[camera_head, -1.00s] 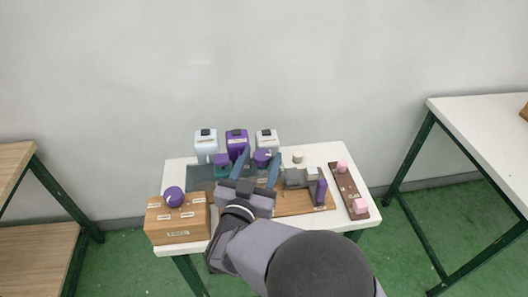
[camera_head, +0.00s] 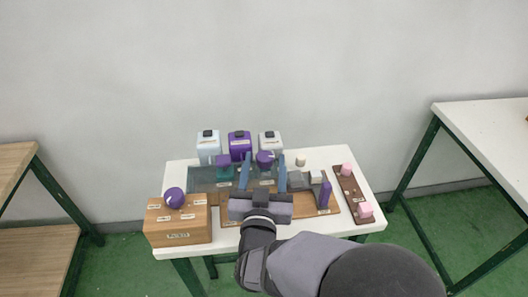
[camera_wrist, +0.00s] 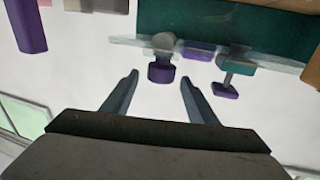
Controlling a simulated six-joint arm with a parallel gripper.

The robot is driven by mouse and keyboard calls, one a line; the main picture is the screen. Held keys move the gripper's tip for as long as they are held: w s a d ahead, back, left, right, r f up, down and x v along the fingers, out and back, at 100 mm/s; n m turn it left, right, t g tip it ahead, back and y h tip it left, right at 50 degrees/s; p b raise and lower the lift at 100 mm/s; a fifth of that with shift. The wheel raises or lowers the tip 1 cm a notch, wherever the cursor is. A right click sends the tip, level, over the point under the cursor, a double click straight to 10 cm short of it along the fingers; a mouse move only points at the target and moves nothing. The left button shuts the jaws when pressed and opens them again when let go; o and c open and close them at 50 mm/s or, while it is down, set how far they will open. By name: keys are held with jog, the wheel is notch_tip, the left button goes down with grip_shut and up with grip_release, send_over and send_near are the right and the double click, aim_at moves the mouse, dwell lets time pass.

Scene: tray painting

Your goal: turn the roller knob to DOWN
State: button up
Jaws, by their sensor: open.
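The wooden box (camera_head: 178,224) stands at the table's front left, with a round purple knob (camera_head: 174,198) on its top and several small white labels around it. The labels and the knob's setting are too small to read. My gripper (camera_head: 264,168) is over the middle of the table, well right of the box. Its two blue-grey fingers are apart and empty. In the wrist view my gripper (camera_wrist: 159,80) points toward a short purple cylinder (camera_wrist: 160,73), which shows between the fingertips. The box is not recognisable in that view.
Light blue (camera_head: 208,145), purple (camera_head: 239,146) and grey (camera_head: 270,144) containers stand at the back. An upright purple block (camera_head: 325,194) and a brown board (camera_head: 345,190) with pink pieces are at the right. Another white table (camera_head: 490,125) stands apart on the right.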

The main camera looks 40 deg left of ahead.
aim_at(264, 151)
jog(key=shift+s+d+f+n+g+y, duration=0.15)
jog(key=shift+d+f+n+g+y, duration=0.1)
jog(key=shift+n+g+y, duration=0.4)
jog(key=shift+p+x, duration=0.65)
jog(key=shift+x, duration=3.05)
jog(key=shift+r, duration=0.1)
jog(key=c, duration=1.1)
